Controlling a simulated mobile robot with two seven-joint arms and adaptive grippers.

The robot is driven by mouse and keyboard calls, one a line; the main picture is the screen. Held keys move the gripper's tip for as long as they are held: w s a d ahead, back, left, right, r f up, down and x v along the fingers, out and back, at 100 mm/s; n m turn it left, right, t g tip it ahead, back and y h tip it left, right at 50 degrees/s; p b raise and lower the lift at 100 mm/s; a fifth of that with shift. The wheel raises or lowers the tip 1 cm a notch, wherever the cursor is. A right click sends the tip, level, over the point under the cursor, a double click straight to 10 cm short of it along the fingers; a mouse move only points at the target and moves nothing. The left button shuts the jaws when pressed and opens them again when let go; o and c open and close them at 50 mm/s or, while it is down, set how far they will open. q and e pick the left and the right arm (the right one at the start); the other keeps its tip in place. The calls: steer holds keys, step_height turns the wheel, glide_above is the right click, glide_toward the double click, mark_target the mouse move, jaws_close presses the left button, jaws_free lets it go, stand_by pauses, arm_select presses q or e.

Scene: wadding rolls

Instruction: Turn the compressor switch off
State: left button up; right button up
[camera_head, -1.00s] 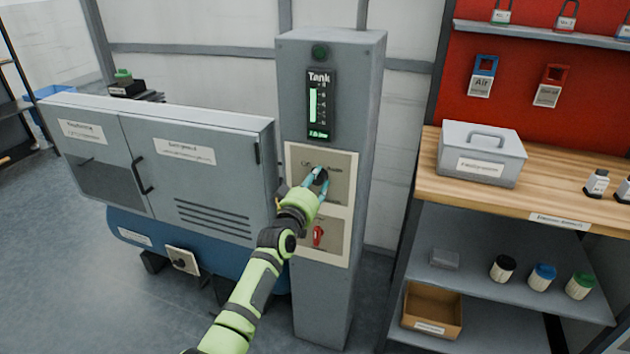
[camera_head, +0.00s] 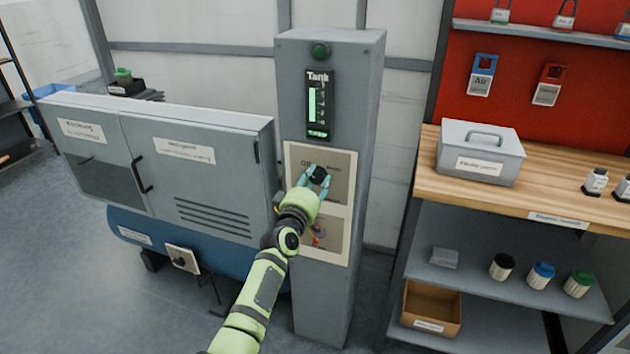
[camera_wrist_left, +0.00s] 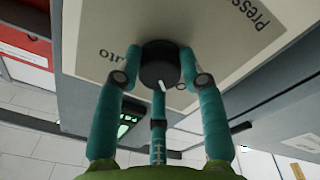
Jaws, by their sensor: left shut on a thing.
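The compressor switch is a round black knob (camera_head: 319,175) on a beige plate (camera_head: 341,172) on the front of a grey post. In the left wrist view the knob (camera_wrist_left: 160,65) has a white pointer mark, which points toward the tank display side of the post. Lettering ending in "uto" stands beside it; "Off" seems to be printed left of the knob in the head view. My left gripper (camera_head: 315,182) is shut on the knob, with its teal fingers around it; they also show in the left wrist view (camera_wrist_left: 161,80). My right gripper is out of view.
A tank display (camera_head: 319,105) with a green bar and a green lamp (camera_head: 320,51) are above the plate. A small red part (camera_head: 318,236) sits below, partly hidden by my wrist. The grey compressor cabinet (camera_head: 210,140) is at left, a wooden bench (camera_head: 450,196) at right.

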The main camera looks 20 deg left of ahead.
arm_select(q)
steer(key=shift+a+r, duration=0.15)
steer(key=shift+r, duration=0.25)
steer(key=o, duration=1.1)
steer(key=shift+o, duration=0.2)
steer(key=shift+f, duration=0.2)
steer(key=shift+f, duration=0.1)
steer(key=shift+s+f, duration=0.1)
steer(key=shift+s, duration=0.3)
steer(key=s, duration=1.1)
steer(key=shift+a+f, duration=0.15)
steer(key=shift+f, duration=0.1)
